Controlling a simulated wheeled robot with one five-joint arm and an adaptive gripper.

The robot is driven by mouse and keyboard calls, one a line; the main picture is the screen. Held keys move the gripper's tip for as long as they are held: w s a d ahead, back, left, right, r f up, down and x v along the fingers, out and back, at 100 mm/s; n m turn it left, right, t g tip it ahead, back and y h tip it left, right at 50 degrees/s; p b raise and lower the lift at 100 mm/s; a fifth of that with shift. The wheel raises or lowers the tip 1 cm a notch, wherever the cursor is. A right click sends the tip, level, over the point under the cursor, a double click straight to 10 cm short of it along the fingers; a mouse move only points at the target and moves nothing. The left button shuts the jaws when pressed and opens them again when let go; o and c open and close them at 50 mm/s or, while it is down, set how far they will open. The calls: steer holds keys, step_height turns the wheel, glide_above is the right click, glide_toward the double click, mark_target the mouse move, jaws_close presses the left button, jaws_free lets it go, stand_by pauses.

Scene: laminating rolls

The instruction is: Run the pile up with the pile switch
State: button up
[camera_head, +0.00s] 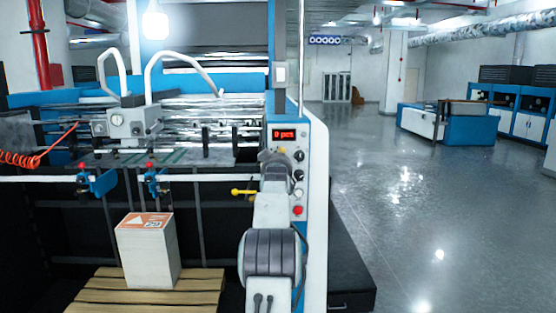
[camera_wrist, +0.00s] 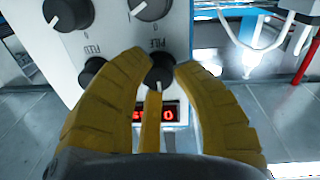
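The word PILE stands between this knob and a larger knob (camera_wrist: 150,8). The panel appears upside down here. In the head view the panel carries a red display (camera_head: 284,134) reading "0 pcs"; my arm hides part of it. The pile (camera_head: 150,260), white with an orange top sheet, stands on a wooden pallet (camera_head: 110,290).
A red button (camera_head: 297,210) is lower on the panel. A yellow lever (camera_head: 244,192) sticks out left of my arm. Open floor (camera_head: 420,220) lies to the right.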

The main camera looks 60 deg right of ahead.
jaws_close()
steer(key=shift+a+r+m+b, duration=0.15)
steer(key=shift+m+b, duration=0.8)
steer(key=shift+m, duration=0.55)
steer(key=o, duration=0.6)
jaws_free()
steer(key=shift+v, duration=5.9)
steer(key=shift+o, duration=0.3)
